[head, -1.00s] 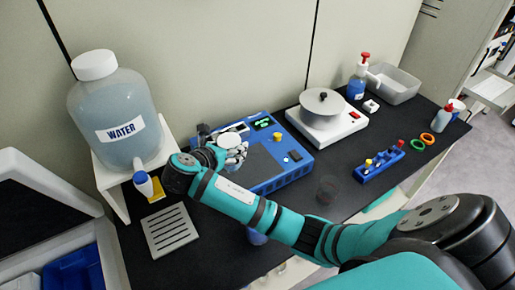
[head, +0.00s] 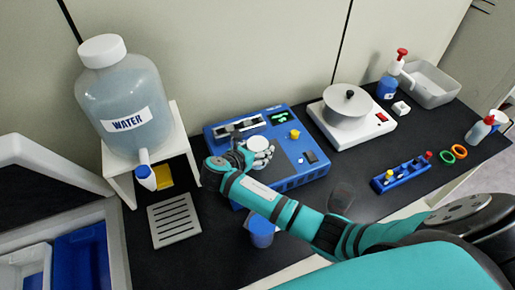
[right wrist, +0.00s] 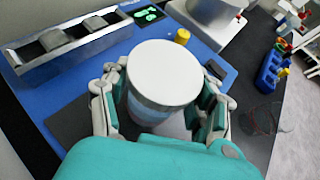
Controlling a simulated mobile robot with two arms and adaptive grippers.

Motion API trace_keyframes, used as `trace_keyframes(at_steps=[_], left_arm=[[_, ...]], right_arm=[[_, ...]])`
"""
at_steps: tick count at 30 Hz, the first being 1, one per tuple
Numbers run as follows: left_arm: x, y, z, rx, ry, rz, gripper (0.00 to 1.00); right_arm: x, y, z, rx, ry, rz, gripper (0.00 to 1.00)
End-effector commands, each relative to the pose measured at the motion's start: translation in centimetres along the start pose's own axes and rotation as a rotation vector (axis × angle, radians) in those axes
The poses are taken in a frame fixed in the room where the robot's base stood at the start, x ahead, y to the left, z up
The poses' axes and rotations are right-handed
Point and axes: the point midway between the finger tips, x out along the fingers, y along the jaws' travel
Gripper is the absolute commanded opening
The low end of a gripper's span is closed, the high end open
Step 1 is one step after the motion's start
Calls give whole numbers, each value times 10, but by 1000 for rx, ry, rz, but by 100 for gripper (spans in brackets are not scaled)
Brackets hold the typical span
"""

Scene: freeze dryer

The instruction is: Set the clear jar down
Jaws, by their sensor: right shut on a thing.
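The clear jar (right wrist: 160,95) has a white lid and a pale bluish see-through body. It is upright in my right gripper (right wrist: 163,110), which is shut on it with fingers on both sides. In the head view, the jar's white lid (head: 260,144) shows within the fingers of my right gripper (head: 260,158). Both are over the dark plate (right wrist: 72,122) of the blue device (head: 305,172). The jar's base is hidden, so I cannot tell whether it touches the plate. My left gripper is not in view.
A metal holder (right wrist: 65,45) and yellow knob (right wrist: 182,36) flank the jar on the device. A water tank (head: 125,95) stands left, a hot plate with pot (head: 345,107) right. A see-through vessel (head: 341,196), blue cup (head: 261,232) and blue rack (head: 402,173) stand in front.

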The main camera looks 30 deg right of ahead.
Motion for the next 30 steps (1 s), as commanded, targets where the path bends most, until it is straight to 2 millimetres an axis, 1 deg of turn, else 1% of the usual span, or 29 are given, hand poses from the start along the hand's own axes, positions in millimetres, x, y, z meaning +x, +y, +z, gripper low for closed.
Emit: trace_keyframes(at_steps=[1,3,5,9,10,15,25,28,30], left_arm=[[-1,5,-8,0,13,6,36],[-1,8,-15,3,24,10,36],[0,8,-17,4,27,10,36],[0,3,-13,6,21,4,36],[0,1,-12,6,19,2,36],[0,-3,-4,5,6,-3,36],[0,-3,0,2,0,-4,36],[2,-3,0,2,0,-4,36],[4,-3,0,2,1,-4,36]], right_arm=[[1,0,-2,1,-1,1,19],[1,1,-2,3,-2,3,19],[1,1,-2,3,-2,3,19],[2,1,-3,2,-2,2,19],[2,0,-3,1,0,2,63],[2,0,-3,1,0,2,85],[-1,0,-3,1,0,2,85],[-11,1,-4,1,-1,5,85],[-23,1,-4,2,1,5,85]])
